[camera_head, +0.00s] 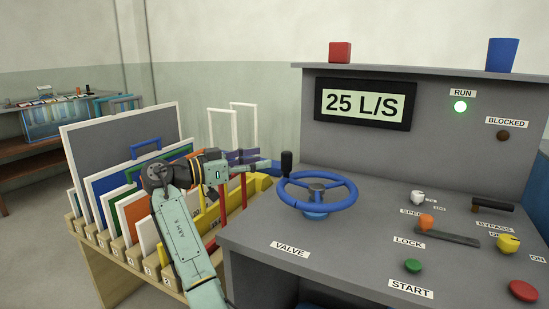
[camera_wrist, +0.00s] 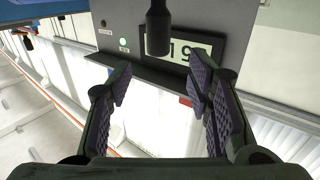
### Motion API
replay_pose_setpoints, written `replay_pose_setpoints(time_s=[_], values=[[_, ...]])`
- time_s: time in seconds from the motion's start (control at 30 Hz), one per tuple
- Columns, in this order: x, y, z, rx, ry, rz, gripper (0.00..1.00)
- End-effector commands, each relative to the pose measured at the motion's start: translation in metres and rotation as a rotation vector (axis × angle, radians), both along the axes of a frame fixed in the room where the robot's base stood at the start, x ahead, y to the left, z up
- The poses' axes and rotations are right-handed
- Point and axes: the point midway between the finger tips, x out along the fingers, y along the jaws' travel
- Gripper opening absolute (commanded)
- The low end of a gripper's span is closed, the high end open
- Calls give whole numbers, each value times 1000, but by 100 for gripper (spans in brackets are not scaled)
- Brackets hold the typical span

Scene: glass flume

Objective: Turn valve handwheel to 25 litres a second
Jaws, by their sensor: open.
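The blue valve handwheel (camera_head: 345,200) sits on the grey console desk behind the VALVE label (camera_head: 290,249). Its upright black handle (camera_head: 287,163) stands at the left of the rim. The display (camera_head: 365,104) reads 25 L/S. My gripper (camera_head: 264,160) is just left of the handle, pointing at it. In the wrist view, which is upside down, the gripper (camera_wrist: 160,92) is open, its purple finger pads apart. The black handle (camera_wrist: 158,28) shows beyond the fingertips, roughly in line with the gap, and is not gripped. It covers part of the display (camera_wrist: 193,50).
The RUN lamp (camera_head: 460,106) is lit green; the BLOCKED lamp (camera_head: 503,136) is dark. A red block (camera_head: 340,52) and a blue cup (camera_head: 502,55) stand on the console top. Knobs, a lever and buttons fill the desk's right. A rack of framed panels (camera_head: 115,140) stands at left, near my arm.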

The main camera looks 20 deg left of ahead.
Motion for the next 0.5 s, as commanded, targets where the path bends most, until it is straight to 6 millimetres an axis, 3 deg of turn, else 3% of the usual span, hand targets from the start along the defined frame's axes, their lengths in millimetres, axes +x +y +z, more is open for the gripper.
replay_pose_setpoints(time_s=[0.2, 0.5], values=[[-20, 15, 0, 0, 0, -1, 46], [-23, 17, 0, 0, 0, -2, 46]])
